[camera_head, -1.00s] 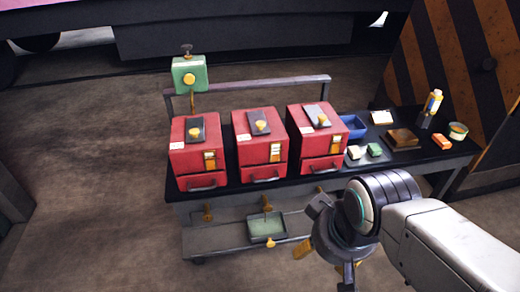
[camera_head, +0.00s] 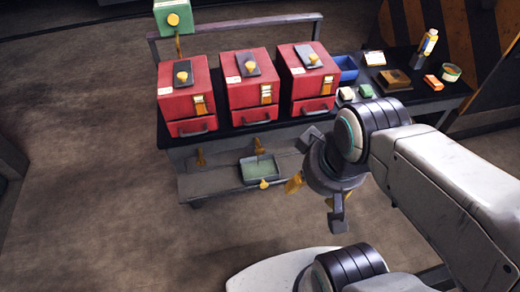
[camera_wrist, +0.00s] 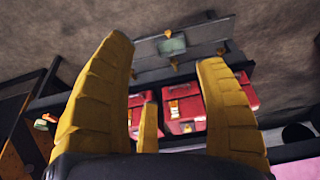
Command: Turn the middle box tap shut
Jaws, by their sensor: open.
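Three red boxes stand in a row on a dark bench; the middle box (camera_head: 247,93) has a yellow knob on its sloped top and a yellow-white front label. A small brass tap (camera_head: 258,147) hangs below the bench edge under it, above a green-lined tray (camera_head: 254,171). The tap's handle is too small to read. My gripper (camera_head: 312,180) is open and empty, in front of the bench and right of the tap, apart from it. In the wrist view, my spread yellow fingers (camera_wrist: 165,60) face the bench; the red boxes (camera_wrist: 185,112) and tray (camera_wrist: 172,46) show between and beyond them.
Another brass tap (camera_head: 200,158) hangs under the left box (camera_head: 186,94). The right box (camera_head: 306,80) is near my arm. A green box (camera_head: 174,17) stands on a rear post. A blue bin (camera_head: 346,69) and small items crowd the bench's right. Floor at front left is clear.

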